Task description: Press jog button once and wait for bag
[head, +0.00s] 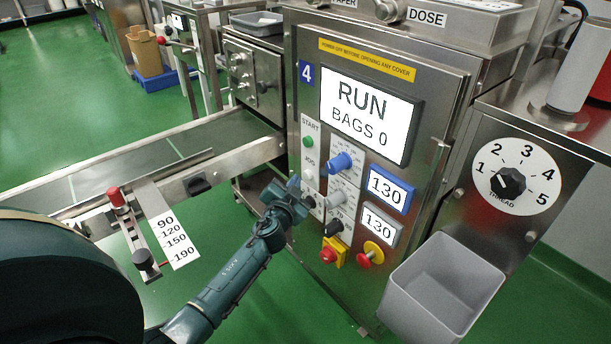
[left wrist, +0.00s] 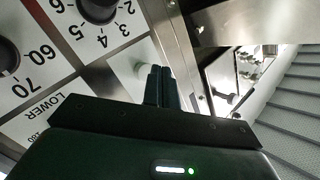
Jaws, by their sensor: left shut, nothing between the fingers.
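The packer's front panel (head: 345,55) carries a screen (head: 366,108) reading RUN, BAGS 0. Below the green START button (head: 308,142) is the JOG label (head: 309,161), with a pale JOG button (head: 310,176) under it. My left gripper (head: 298,187) is shut and empty, its tips close to this button, partly covering that column. In the left wrist view the shut fingers (left wrist: 160,85) point at the panel beside a pale, blurred round button (left wrist: 130,68). I cannot tell whether they touch it. My right gripper is not in view. No tea bag is visible.
Blue (head: 340,162), white and black knobs sit just right of the gripper. A red button on yellow (head: 331,253) is below. A grey bin (head: 441,285) hangs at the lower right. A conveyor (head: 120,160) runs left, with a length scale (head: 167,225) in front.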

